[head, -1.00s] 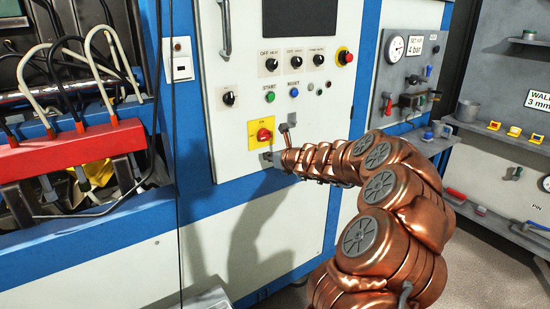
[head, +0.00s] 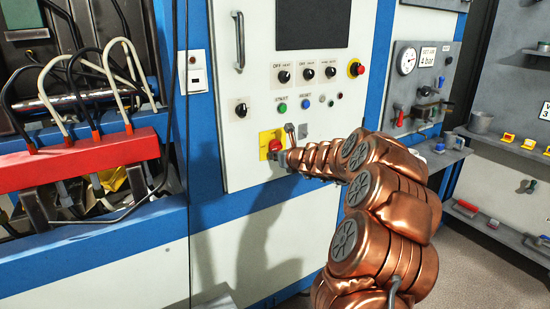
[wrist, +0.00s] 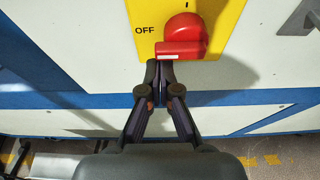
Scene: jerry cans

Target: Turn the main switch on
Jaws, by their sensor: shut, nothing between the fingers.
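The main switch is a red rotary knob (head: 275,146) on a yellow plate (head: 264,138), low on the white cabinet panel. In the wrist view the red knob (wrist: 183,38) sits on the yellow plate (wrist: 150,14), with the word OFF to its left. The knob's grip juts toward me and has a small white mark; I cannot tell its exact turn position. My gripper (wrist: 160,70) is shut and empty, with its fingertips just below the knob's lower left edge. Contact cannot be told. In the head view my gripper (head: 287,159) is at the knob's lower right.
Black selector knobs, green and blue buttons and a red emergency stop (head: 358,69) are above. A red bar with cables (head: 80,160) is at left. The panel below the switch is bare.

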